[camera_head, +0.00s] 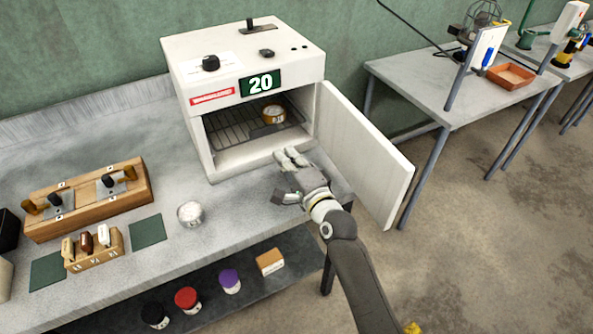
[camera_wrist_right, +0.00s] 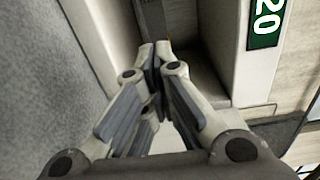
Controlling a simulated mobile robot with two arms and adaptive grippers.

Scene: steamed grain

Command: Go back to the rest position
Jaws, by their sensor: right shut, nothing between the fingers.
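My right gripper (camera_head: 291,165) is shut and empty, just in front of the open oven at its lower right opening. In the right wrist view its fingertips (camera_wrist_right: 156,50) meet, with nothing between them. The white oven (camera_head: 200,140) stands on the bench and shows a green display reading 20. Its door (camera_head: 365,155) is swung open to the right, beside my right arm. A small yellow-brown tin (camera_head: 274,114) sits on the wire rack (camera_head: 228,132) inside the oven. My left gripper is not in view.
On the grey bench (camera_head: 165,185) are a white-filled bowl (camera_head: 190,214), a wooden block with knobs (camera_head: 90,200), a small wooden rack (camera_head: 95,255) and green mats (camera_head: 148,232). Jars and a box (camera_head: 270,262) stand on the lower shelf. Another table (camera_head: 430,85) is at right. Floor between is clear.

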